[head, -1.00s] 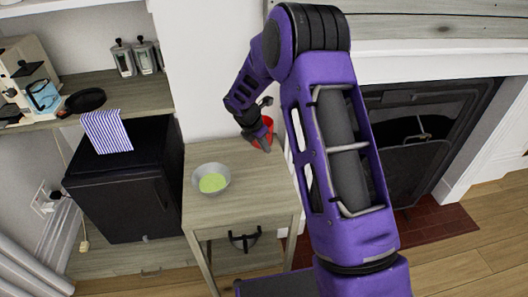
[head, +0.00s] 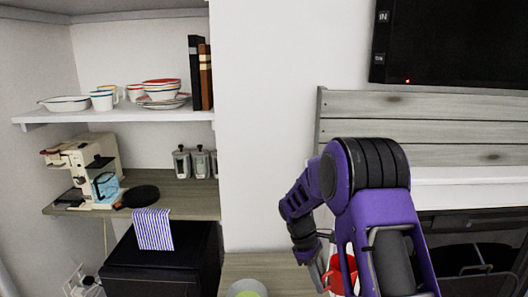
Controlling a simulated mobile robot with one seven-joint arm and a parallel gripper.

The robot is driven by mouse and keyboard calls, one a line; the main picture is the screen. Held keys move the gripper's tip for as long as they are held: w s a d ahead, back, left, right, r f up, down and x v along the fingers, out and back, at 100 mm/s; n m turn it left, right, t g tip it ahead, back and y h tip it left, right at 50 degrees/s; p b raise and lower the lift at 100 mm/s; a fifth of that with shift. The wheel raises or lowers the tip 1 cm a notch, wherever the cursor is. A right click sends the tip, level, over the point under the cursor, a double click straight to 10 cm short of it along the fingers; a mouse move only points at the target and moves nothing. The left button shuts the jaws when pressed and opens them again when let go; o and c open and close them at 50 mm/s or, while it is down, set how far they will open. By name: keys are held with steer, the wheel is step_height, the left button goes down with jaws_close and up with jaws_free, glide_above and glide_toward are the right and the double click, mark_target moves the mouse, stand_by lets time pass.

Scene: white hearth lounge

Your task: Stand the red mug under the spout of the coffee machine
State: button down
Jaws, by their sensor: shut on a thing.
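The red mug (head: 346,270) is in the head view at the bottom, right of centre, partly hidden behind my purple arm. My gripper (head: 325,277) is shut on it at its left side; the fingers show only in part. Whether the mug touches the wooden table (head: 265,268) cannot be told. The cream coffee machine (head: 80,160) stands on the wooden counter at the left, well away from my gripper. A light blue vessel (head: 105,186) is at its front, on the right side; its exact place relative to the spout is unclear.
A black round pan (head: 140,196) and a striped towel (head: 153,229) lie right of the machine. Several canisters (head: 197,163) stand farther right on the counter (head: 185,195). A shelf (head: 120,113) with dishes hangs above. A grey bowl (head: 245,288) is on the table.

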steer(key=s+a+m+g+y, duration=0.1)
steer(key=s+m+g+y, duration=0.1)
steer(key=s+m+y, duration=0.2)
steer(key=shift+s+r+m+p, duration=0.35)
steer(key=shift+s+m, duration=1.25)
steer(key=shift+m, duration=2.3)
steer(key=shift+r, duration=0.15)
